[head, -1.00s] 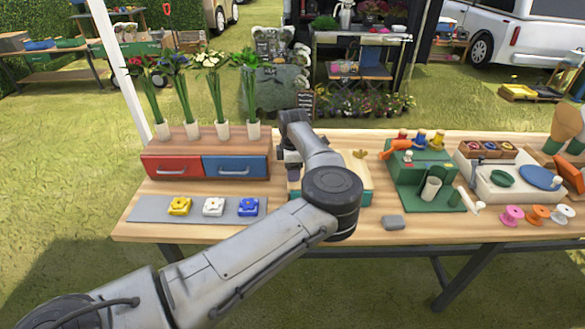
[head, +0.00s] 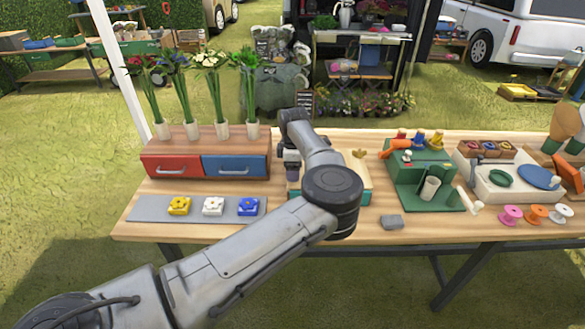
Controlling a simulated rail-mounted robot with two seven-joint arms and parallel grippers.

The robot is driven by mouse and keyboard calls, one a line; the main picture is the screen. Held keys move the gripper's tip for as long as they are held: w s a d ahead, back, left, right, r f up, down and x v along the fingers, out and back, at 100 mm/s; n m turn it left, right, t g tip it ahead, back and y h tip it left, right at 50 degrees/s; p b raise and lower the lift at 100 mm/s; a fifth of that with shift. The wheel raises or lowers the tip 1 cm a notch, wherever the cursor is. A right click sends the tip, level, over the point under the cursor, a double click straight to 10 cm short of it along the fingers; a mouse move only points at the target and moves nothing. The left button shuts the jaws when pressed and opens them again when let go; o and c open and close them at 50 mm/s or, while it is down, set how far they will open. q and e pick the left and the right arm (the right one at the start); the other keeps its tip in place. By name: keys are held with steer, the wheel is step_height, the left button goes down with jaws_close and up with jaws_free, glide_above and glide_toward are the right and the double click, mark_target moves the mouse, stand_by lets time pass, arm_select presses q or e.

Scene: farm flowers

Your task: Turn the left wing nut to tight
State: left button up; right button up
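A wooden-topped box with a teal lower part (head: 356,183) stands at the middle of the table, partly behind my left arm. One gold wing nut (head: 358,154) shows on its right side. The left wing nut is not visible; my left gripper and wrist cover the left side of the box. My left gripper (head: 292,172) points down over that left side. Its fingers are small and partly hidden, so I cannot tell if they are open or touching a nut. My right gripper is not in view.
Left of the box is a drawer unit (head: 183,152) with flower bunches in cups, and a grey mat (head: 150,207) with yellow, white and blue pieces. Right of it are a grey block (head: 391,222) and a green stand (head: 411,178). Bare wood lies along the front edge.

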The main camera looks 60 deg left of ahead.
arm_select(q)
steer(key=shift+o, duration=0.8)
steer(key=shift+s+f, duration=0.1)
steer(key=shift+f, duration=0.05)
step_height(320, 180, up, 14)
steer(key=p, duration=0.2)
steer(key=shift+p, duration=0.4)
steer(key=shift+a+f, duration=0.1)
